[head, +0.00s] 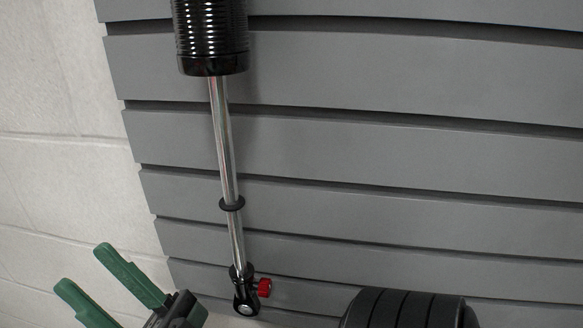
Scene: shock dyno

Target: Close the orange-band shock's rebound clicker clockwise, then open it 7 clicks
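A shock hangs upright, slightly tilted, in front of the grey slatted wall. Its black threaded body (212,38) is cut off by the top edge, and its chrome shaft (222,140) runs down to a black lower eyelet (246,308). A red knob (264,287), likely the rebound clicker, sticks out to the right just above the eyelet. No orange band shows on the visible part. My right gripper (84,270) has green fingers, spread apart and empty, at the lower left. It is left of the eyelet and not touching the knob. My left gripper is not in view.
The grey slatted wall (400,150) fills most of the view behind the shock. A pale block wall (60,130) is at the left. A black rubber O-ring (232,204) sits on the shaft.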

